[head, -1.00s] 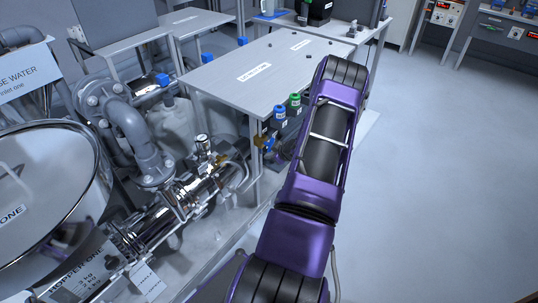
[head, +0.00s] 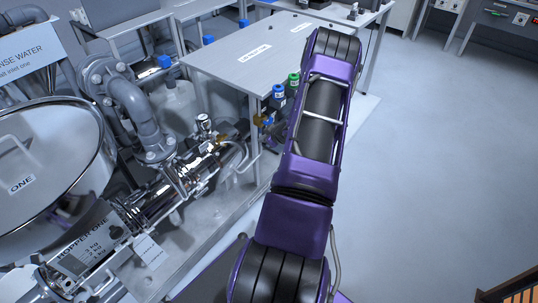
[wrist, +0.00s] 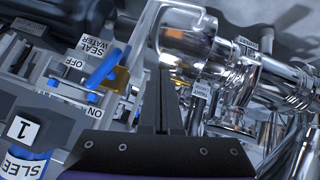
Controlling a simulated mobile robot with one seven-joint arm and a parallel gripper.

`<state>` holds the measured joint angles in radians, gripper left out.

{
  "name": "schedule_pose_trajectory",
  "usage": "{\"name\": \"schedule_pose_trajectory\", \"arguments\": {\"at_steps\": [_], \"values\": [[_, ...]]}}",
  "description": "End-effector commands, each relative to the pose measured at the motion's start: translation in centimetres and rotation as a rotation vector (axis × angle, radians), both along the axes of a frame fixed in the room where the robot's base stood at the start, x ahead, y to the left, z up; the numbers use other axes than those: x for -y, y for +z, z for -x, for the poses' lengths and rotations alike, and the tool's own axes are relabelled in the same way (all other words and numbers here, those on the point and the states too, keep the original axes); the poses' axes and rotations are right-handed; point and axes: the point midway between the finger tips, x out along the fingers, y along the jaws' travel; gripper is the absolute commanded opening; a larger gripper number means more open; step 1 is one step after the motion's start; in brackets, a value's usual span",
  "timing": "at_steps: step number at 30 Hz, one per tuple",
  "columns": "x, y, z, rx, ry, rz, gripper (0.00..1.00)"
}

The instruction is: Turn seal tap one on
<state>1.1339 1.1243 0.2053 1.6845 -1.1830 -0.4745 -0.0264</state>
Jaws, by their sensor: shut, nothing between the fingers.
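The seal tap shows in the wrist view as a blue lever (wrist: 103,69) beside a brass body (wrist: 119,79). An OFF label (wrist: 74,63) lies left of the lever and an ON label (wrist: 94,112) lies below it. A SEAL WATER label (wrist: 95,47) is above. My gripper (wrist: 164,75) is shut and empty, its dark fingertips to the right of the lever and apart from it in the picture. In the head view the brass tap (head: 261,120) is small, left of my purple arm. The gripper is hidden there.
Polished steel pipework (wrist: 190,45) stands close behind and right of my fingertips. A blue-topped SLEEVE container (wrist: 24,165) and a number 1 plate (wrist: 22,128) are at lower left. Hopper one (head: 50,165) and a grey table (head: 235,62) flank the tap. Open floor lies right.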

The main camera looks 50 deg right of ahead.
Motion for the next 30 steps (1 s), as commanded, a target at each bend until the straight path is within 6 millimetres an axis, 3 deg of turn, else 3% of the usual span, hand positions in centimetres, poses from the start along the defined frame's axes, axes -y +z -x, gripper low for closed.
{"name": "schedule_pose_trajectory", "arguments": {"at_steps": [6, 12, 30], "values": [[-2.7, 1.1, 3.7, -0.004, -0.003, -0.002, 0.0], [-4.5, 1.7, 5.9, -0.004, -0.002, -0.001, 0.0], [-5.3, 2.0, 6.8, -0.003, -0.001, 0.0, 0.0]]}}
